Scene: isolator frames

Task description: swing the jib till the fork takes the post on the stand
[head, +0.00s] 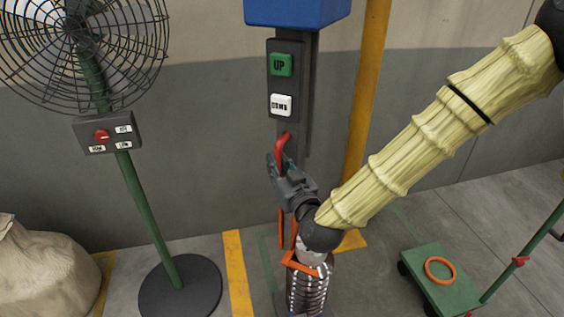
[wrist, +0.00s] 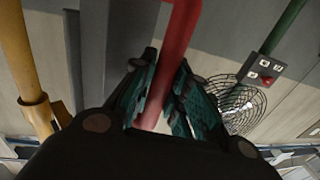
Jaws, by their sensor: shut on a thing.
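A red bent handle (head: 283,146) stands out in front of the dark grey column (head: 294,135). My gripper (head: 278,168) is shut on this handle. In the wrist view the red handle (wrist: 178,50) runs down between my two teal finger pads (wrist: 160,95). Orange bars (head: 282,228) hang below my gripper, and an orange piece (head: 300,264), perhaps the fork, shows lower down beside a dark ribbed post (head: 307,291). My wrist hides part of this area. I cannot tell whether the orange piece is around the post or in front of it. The stand is not clearly visible.
A fan (head: 180,287) and sack (head: 45,265) stand left. A yellow pipe (head: 366,90) is behind. A green cart (head: 440,292) with an orange ring is right.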

